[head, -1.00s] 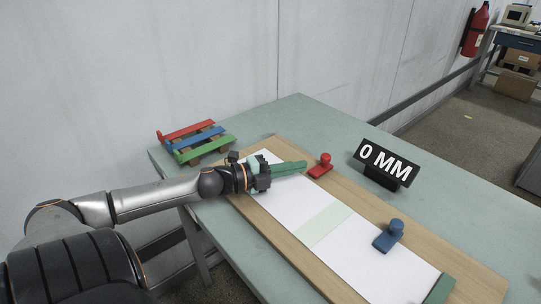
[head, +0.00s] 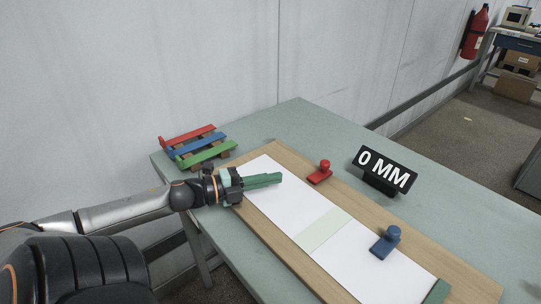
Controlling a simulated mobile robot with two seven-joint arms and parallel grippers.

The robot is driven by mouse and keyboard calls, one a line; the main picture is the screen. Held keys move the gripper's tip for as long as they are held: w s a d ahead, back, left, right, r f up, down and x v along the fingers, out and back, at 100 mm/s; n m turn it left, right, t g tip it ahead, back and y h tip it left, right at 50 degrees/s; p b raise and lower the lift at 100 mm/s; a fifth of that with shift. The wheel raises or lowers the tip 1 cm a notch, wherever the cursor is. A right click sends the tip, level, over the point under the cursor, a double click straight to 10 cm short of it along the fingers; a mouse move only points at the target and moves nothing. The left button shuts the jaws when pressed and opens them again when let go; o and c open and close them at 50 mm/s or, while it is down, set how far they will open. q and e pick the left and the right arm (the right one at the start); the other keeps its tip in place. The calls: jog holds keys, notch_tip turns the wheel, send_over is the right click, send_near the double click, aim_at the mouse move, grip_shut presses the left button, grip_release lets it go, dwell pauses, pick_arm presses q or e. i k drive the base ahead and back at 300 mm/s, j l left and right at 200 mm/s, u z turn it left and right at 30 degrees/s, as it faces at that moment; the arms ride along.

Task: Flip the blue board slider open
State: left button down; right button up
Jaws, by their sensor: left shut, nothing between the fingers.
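A blue board slider with a round knob (head: 386,242) sits on the right part of the white paper strip, near its far long edge. The long wooden board (head: 425,250) under the strip lies on the table. My left gripper (head: 280,178) has green fingers, shut and empty, over the left end of the strip. It is well to the left of the blue slider, not touching it. A red slider with a knob (head: 320,172) sits on the board's far edge, just right of my fingertips. My right gripper is not in view.
A rack of red, blue and green bars (head: 193,146) stands at the table's back left corner. A black "0 MM" sign (head: 386,170) stands beyond the board. A pale green band (head: 322,228) crosses the strip.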

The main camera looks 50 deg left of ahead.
aim_at(382, 249)
jog(key=k+j, duration=0.3)
jog(key=k, duration=0.15)
jog(key=k+j, duration=0.3)
jog(key=k, duration=0.2)
